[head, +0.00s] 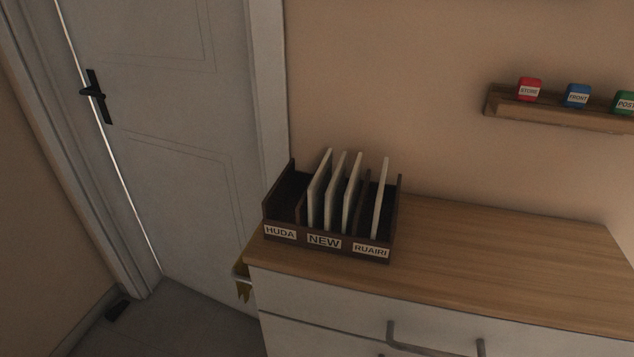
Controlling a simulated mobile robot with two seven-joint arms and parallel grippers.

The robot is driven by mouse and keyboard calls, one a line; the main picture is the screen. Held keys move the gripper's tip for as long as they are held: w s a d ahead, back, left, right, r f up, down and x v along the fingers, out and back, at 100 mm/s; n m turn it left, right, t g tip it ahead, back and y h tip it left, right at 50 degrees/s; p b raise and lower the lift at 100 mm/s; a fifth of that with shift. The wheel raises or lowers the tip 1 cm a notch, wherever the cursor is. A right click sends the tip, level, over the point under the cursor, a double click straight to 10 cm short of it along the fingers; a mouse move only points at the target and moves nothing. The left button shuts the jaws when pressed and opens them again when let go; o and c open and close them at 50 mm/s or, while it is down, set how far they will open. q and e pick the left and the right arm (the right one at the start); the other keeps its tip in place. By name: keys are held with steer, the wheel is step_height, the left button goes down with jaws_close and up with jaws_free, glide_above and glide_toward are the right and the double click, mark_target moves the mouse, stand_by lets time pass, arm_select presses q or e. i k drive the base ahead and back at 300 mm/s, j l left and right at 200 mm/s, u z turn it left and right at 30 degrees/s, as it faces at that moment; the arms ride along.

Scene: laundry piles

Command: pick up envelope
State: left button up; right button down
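Several pale envelopes stand upright in a dark wooden sorter (299,246) on the left end of the dresser top. The sorter has three labelled slots: HUDA on the left, NEW in the middle, RUAIRI on the right. The HUDA slot looks empty. Three envelopes, including the middle envelope (335,190), stand side by side in the NEW slot. One envelope (380,198) stands in the RUAIRI slot. Neither of my grippers shows in the head view.
The wooden dresser top (500,255) is clear right of the sorter. Drawer handles (435,345) stick out in front. A wall shelf (560,115) holds red (530,89), blue (577,95) and green (624,102) labelled blocks. A white door (185,150) stands left. Something yellowish (243,288) hangs at the dresser's left side.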

mark_target(317, 189)
steer(key=k+l+z, duration=0.2)
steer(key=k, duration=0.4)
steer(key=j+z, duration=0.15)
steer(key=z, duration=1.15)
steer(key=j+z, duration=0.5)
steer(key=k+j, duration=0.1)
steer(key=j, duration=0.4)
steer(key=k+j, duration=0.15)
steer(key=j, duration=0.35)
steer(key=k+j, duration=0.1)
steer(key=j, duration=0.4)
steer(key=k+j, duration=0.1)
steer(key=j, duration=0.4)
steer(key=k+j, duration=0.1)
steer(key=j, duration=0.4)
steer(key=k+j, duration=0.15)
steer(key=j, duration=0.35)
steer(key=k, duration=0.55)
